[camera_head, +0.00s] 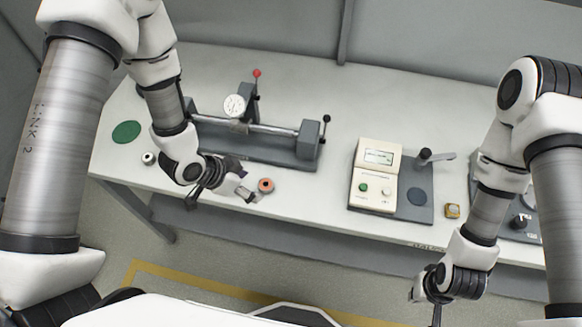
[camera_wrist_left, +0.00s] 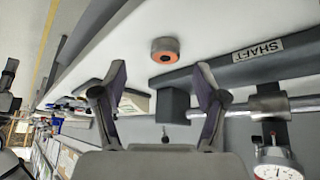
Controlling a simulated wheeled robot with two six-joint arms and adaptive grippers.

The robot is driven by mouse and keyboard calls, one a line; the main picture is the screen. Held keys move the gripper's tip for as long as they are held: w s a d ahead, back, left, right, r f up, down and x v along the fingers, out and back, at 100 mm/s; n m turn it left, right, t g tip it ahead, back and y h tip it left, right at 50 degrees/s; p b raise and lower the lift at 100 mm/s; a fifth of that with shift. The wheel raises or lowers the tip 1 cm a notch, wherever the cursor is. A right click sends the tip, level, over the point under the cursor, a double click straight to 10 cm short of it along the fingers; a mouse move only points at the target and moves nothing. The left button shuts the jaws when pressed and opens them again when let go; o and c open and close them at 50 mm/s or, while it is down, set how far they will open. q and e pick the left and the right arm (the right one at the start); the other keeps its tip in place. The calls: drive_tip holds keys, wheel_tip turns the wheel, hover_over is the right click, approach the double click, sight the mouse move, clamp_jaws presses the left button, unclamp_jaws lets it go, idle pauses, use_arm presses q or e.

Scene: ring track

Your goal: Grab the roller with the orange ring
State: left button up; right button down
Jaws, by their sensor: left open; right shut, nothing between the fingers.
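The roller with the orange ring (camera_head: 265,185) stands on the white table near its front edge, in front of the grey shaft fixture. In the left wrist view the roller (camera_wrist_left: 165,50) is a short grey cylinder with an orange ring on its face, ahead of the fingers and apart from them. My left gripper (camera_head: 252,192) is open and empty, just left of the roller in the head view. Its two fingers (camera_wrist_left: 160,82) are spread wide in the wrist view. My right gripper (camera_head: 428,302) is shut and empty, off the table's front edge at the lower right.
Another small roller (camera_head: 149,158) stands at the left near a green disc (camera_head: 126,132). The shaft fixture (camera_head: 290,146) with a dial gauge (camera_head: 234,106) stands behind.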

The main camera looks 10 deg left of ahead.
sight(265, 185)
use_arm(q)
drive_tip(key=shift+w+a+r+t, duration=0.25)
drive_tip(key=shift+w+r+t, duration=0.2)
drive_tip(key=shift+r, duration=0.3)
drive_tip(key=shift+f+p, duration=0.45)
drive_tip(key=shift+f, duration=0.35)
drive_tip(key=x, duration=0.1)
drive_tip(key=p+x, duration=0.1)
drive_tip(key=x, duration=0.1)
drive_tip(key=d+x, duration=0.1)
drive_tip(key=x, duration=0.1)
drive_tip(key=shift+w+d+r+p, duration=0.1)
drive_tip(key=shift+w+r+p, duration=0.15)
drive_tip(key=shift+p, duration=0.1)
drive_tip(key=shift+d+f, duration=0.1)
drive_tip(key=shift+f, duration=0.2)
drive_tip(key=shift+s+a, duration=0.15)
drive_tip(key=shift+a, duration=0.1)
drive_tip(key=shift+d, duration=0.1)
drive_tip(key=c, duration=1.3)
use_arm(e)
drive_tip(key=r, duration=0.2)
drive_tip(key=s+a+r, duration=0.1)
